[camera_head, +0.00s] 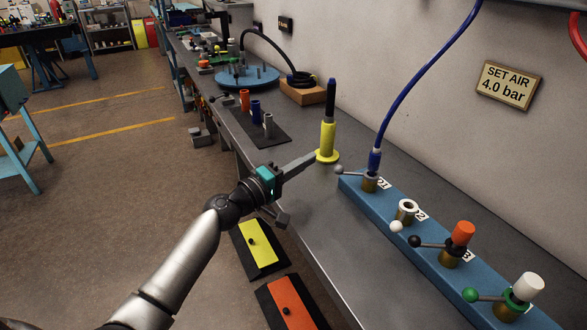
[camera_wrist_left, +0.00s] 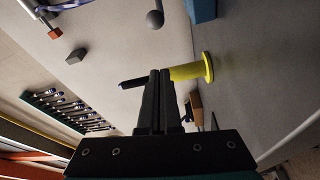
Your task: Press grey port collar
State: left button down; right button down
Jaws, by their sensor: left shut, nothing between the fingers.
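A blue block (camera_head: 428,248) on the bench carries a row of brass ports with ball-ended levers. The port with the grey ball (camera_head: 339,170) has a blue hose plug (camera_head: 375,160) standing in its brass collar (camera_head: 370,184). My left gripper (camera_head: 312,159) is shut and empty, pointing right beside the yellow flanged stand (camera_head: 327,140), short of the grey ball. In the left wrist view the shut fingers (camera_wrist_left: 160,76) overlap the yellow stand (camera_wrist_left: 190,71); contact cannot be told. The grey ball (camera_wrist_left: 155,19) shows above them, with a block corner (camera_wrist_left: 202,9). My right gripper is not in view.
Other ports have a white ball (camera_head: 396,227) with an open mouth, an orange cap (camera_head: 463,233) and a white cap (camera_head: 528,285). A dark mat (camera_head: 258,125) with small cylinders lies farther back. The bench front beside the block is clear.

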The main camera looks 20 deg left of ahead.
pick_arm(q)
jog(key=x, duration=0.4)
jog(key=shift+s+d+f+p, duration=0.15)
jog(key=shift+s+d+p, duration=0.1)
jog(key=shift+s+d, duration=0.35)
jog(key=shift+s+d+f+p, duration=0.15)
jog(key=shift+s+d+p, duration=0.1)
jog(key=shift+s+d, duration=0.5)
jog(key=shift+s+f, duration=0.1)
jog(key=shift+f, duration=0.05)
jog(key=shift+d, duration=0.1)
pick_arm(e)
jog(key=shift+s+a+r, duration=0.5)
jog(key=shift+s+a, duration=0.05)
pick_arm(q)
jog(key=shift+s+d+y+p, duration=0.1)
jog(key=shift+y+p, duration=0.2)
jog(key=shift+p, duration=0.05)
jog(key=shift+s+n, duration=0.15)
jog(key=shift+n, duration=0.15)
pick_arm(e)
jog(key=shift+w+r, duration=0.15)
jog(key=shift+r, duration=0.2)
